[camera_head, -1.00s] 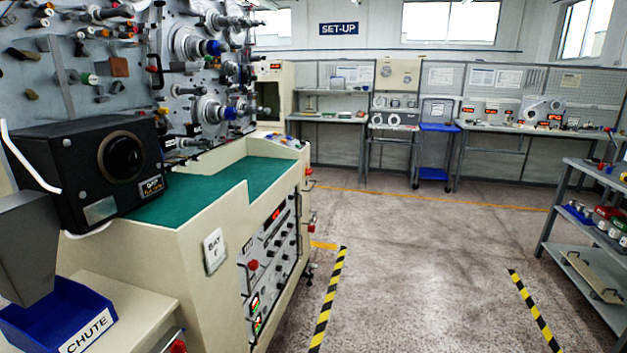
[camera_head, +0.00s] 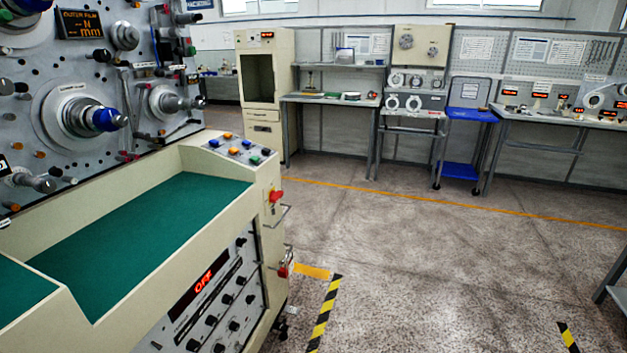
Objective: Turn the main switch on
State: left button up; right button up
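The winding machine (camera_head: 170,160) fills the left side, a cream cabinet with a green top. A red knob (camera_head: 276,196), possibly the main switch, sits on the cabinet's right end near the top corner. A second red part (camera_head: 283,270) sits lower on the same end, beside a metal handle; I cannot tell which is the main switch. A display (camera_head: 204,283) on the front panel glows red and reads "OFF". Neither of my grippers is in view.
A button panel (camera_head: 238,149) tops the cabinet's right end. Spindles (camera_head: 98,118) stick out of the grey wall plate. Open floor (camera_head: 420,270) lies to the right, with yellow-black tape (camera_head: 325,312) near the cabinet. Benches and a blue cart (camera_head: 463,115) stand at the back.

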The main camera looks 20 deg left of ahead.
aim_at(276, 197)
jog(key=i+u, duration=0.15)
jog(key=i, duration=0.35)
jog(key=i+l+u, duration=0.15)
jog(key=i, duration=0.3)
jog(key=i+l+u, duration=0.15)
jog(key=i, duration=0.35)
